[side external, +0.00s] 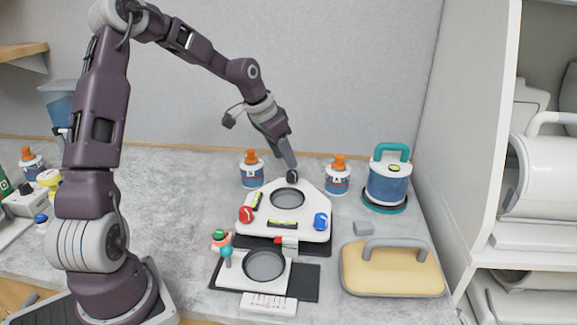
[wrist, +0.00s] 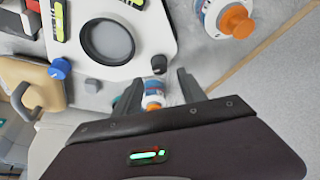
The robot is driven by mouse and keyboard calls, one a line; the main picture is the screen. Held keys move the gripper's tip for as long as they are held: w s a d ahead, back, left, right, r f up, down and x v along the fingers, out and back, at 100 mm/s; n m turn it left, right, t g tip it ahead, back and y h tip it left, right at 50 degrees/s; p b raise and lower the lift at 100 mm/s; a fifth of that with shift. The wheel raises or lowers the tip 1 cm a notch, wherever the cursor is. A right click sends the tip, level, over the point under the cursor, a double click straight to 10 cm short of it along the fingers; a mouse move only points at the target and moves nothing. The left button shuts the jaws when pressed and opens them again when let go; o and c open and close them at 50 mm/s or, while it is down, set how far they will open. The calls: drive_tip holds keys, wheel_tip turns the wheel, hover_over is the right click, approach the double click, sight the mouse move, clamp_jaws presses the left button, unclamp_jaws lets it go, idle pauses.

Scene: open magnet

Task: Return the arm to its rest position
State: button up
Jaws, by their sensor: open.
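My gripper (side external: 289,160) hangs tilted downward over the back corner of a white three-knob plate (side external: 310,212). In the wrist view my gripper (wrist: 160,82) has its two fingers apart with a gap between them. A black knob (side external: 292,176) stands at the plate's back corner just below the fingertips; the wrist view shows it (wrist: 158,64) just ahead of the gap. I cannot tell if the fingers touch it. The plate also carries a red knob (side external: 246,215), a blue knob (side external: 320,221) and a round recess (side external: 288,198).
Orange-capped bottles stand behind the plate at left (side external: 251,170) and right (side external: 338,177), close to my gripper. A teal-handled canister (side external: 389,180), a yellow-topped case (side external: 393,272) and a white cabinet (side external: 460,130) are at right. Space above the bench is clear.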

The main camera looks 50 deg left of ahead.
drive_tip(key=s+d+r+y, duration=0.2)
drive_tip(key=s+d+r, duration=0.9)
drive_tip(key=s+d, duration=0.5)
drive_tip(key=s, duration=0.5)
drive_tip(key=s+d+t+h, duration=0.1)
drive_tip(key=s+d, duration=0.2)
drive_tip(key=s, duration=0.5)
drive_tip(key=shift+s+n+h, duration=0.3)
drive_tip(key=shift+n, duration=0.1)
